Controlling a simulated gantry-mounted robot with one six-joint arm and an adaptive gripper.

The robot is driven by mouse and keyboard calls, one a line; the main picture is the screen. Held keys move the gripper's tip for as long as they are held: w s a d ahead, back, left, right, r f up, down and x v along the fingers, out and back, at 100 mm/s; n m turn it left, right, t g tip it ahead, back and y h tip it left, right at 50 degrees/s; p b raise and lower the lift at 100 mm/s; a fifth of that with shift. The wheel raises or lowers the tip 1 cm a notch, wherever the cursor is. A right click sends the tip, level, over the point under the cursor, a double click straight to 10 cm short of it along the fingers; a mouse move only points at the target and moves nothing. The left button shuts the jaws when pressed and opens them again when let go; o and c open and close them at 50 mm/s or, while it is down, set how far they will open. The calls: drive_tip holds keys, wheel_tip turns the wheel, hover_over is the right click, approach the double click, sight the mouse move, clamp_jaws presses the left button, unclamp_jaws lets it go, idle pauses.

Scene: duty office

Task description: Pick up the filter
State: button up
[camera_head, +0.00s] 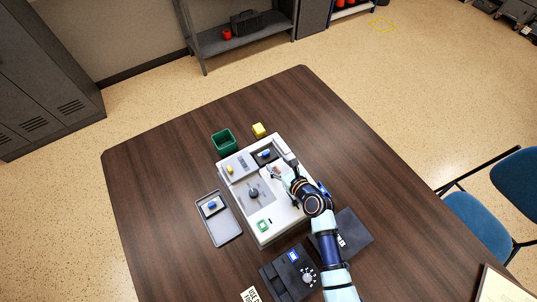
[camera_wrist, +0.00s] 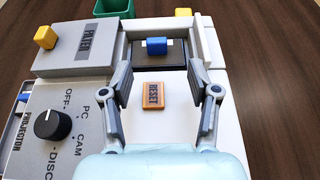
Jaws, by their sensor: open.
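The white machine (camera_head: 265,228) stands on the table. A dark part with a blue grip (camera_wrist: 156,46) and pale ends, apparently the filter, sits in its open bay; it also shows in the head view (camera_head: 266,154). A grey panel lettered like "FILTER" (camera_wrist: 82,40), with a yellow knob (camera_wrist: 46,37), lies left of the bay. A similar blue-gripped piece (camera_head: 212,205) lies in the grey tray (camera_head: 229,229). My gripper (camera_wrist: 160,78) is open and empty above the machine, its fingers apart on either side of the bay's near edge. In the head view my arm partly hides it.
An orange RESET button (camera_wrist: 153,96) lies between and below my fingers. A black dial (camera_wrist: 52,125) is at left. A green bin (camera_head: 224,141) and a yellow block (camera_head: 259,130) stand behind the machine. Dark boxes (camera_head: 346,236) stand in front. The table's left side is clear.

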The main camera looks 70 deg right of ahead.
sight(266, 153)
drive_tip(key=shift+x, duration=0.9)
drive_tip(key=b+x, duration=0.1)
drive_tip(key=x, duration=0.1)
drive_tip(key=b+x, duration=0.1)
drive_tip(key=x, duration=0.2)
drive_tip(key=shift+w+a+r, duration=0.1)
drive_tip(key=shift+w+r, duration=0.05)
drive_tip(key=shift+r, duration=0.1)
drive_tip(key=c, duration=1.1)
drive_tip(key=shift+r, duration=0.1)
drive_tip(key=shift+c, duration=0.2)
wheel_tip(266, 153, up, 20)
drive_tip(key=p, duration=0.8)
